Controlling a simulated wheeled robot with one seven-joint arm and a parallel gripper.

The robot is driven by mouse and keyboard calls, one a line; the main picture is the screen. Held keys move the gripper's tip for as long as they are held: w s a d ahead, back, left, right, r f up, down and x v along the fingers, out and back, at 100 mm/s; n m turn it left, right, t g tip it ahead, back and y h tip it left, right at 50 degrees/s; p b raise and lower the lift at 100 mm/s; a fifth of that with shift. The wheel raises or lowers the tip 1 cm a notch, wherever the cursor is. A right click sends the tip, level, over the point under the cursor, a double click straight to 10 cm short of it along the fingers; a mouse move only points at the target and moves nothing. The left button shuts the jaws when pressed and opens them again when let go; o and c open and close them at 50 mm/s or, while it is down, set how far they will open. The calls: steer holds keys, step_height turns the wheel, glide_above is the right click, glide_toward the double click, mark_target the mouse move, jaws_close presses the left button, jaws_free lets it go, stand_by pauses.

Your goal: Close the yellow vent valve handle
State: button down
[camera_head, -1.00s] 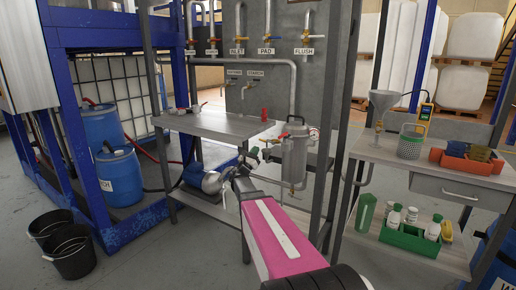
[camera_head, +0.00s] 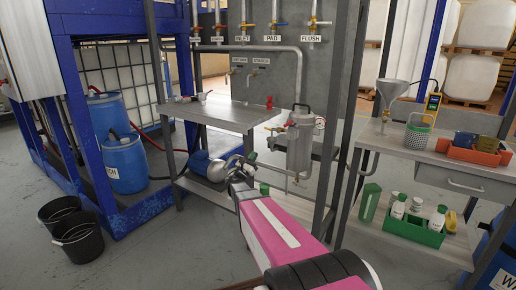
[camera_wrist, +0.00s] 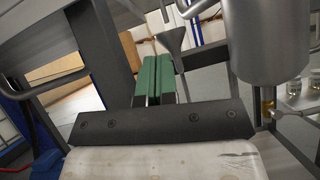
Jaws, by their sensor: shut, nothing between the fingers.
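A steel filter canister (camera_head: 299,150) stands at the rack in the head view, with small fittings around its top and base. I cannot tell which yellow handle is the vent valve's. My gripper (camera_head: 253,155) is in front of the rack, just left of the canister and apart from it. In the wrist view my green fingers (camera_wrist: 158,80) are together and empty. The canister (camera_wrist: 268,45) fills the upper right there, with a brass valve (camera_wrist: 268,100) beneath it.
A steel table (camera_head: 225,117) stands left of the canister, with a red-handled fitting at its back edge. Dark rack posts (camera_head: 343,140) stand on the right. A workbench (camera_head: 440,158) with a funnel and green tray is farther right. Blue drums (camera_head: 125,163) and black buckets (camera_head: 78,240) are left.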

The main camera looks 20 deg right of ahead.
steer(key=s+a+r+x, duration=0.1)
steer(key=r+x, duration=0.1)
steer(key=x, duration=1)
steer(key=shift+r, duration=0.2)
steer(key=shift+s+a, duration=0.1)
steer(key=shift+s, duration=0.05)
